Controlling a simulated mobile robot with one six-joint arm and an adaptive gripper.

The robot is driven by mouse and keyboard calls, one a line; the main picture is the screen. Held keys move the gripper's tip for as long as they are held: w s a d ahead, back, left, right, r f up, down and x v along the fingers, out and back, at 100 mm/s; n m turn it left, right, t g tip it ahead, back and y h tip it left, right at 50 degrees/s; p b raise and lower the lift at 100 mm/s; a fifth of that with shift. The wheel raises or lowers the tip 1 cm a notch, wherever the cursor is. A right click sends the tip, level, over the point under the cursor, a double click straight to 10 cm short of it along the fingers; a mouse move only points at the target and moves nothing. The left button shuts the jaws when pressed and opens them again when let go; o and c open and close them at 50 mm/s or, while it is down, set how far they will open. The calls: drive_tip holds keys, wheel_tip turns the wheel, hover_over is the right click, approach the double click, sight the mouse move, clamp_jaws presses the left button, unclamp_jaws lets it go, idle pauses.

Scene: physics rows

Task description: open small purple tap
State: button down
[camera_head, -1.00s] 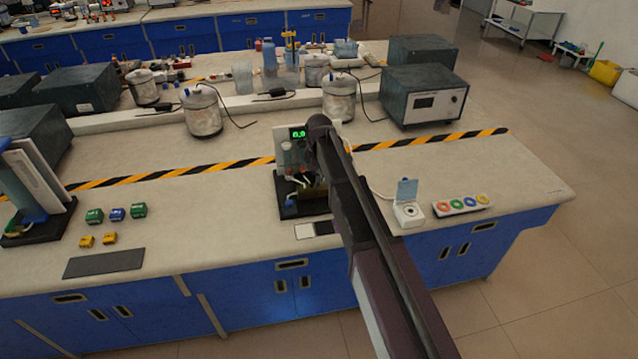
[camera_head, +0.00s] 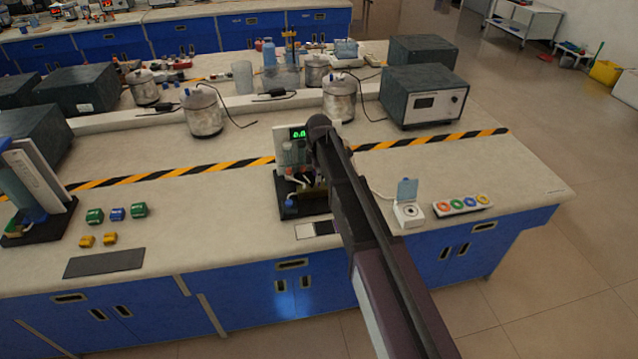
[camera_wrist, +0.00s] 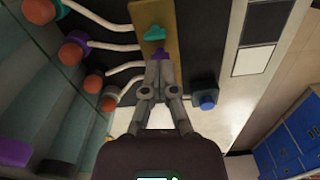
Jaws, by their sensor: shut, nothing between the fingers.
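The small purple tap (camera_wrist: 161,55) shows in the wrist view on a yellow-brown plate (camera_wrist: 165,16), just beyond my fingertips. My gripper (camera_wrist: 160,66) is shut, with its fingertips together and overlapping the lower edge of the tap. The picture does not settle whether they touch it. A larger teal tap (camera_wrist: 154,32) sits on the same plate beside the purple one. In the head view the apparatus (camera_head: 290,155) with a green display stands on the bench, and my arm hides its right part and the purple tap.
Several white tubes with orange ends (camera_wrist: 92,84) run to the left of the plate. A blue knob (camera_wrist: 207,102) on a dark block is close at right. A white socket box (camera_head: 408,213) and a strip of coloured rings (camera_head: 462,205) stand right of my arm.

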drive_tip(key=shift+n, duration=2.1)
drive_tip(key=c, duration=1.4)
unclamp_jaws()
drive_tip(key=c, duration=1.1)
unclamp_jaws()
drive_tip(key=shift+c, duration=0.2)
drive_tip(key=shift+r, duration=0.1)
drive_tip(key=shift+r+p, duration=3.45)
drive_tip(key=shift+p, duration=0.1)
drive_tip(key=shift+d, duration=0.1)
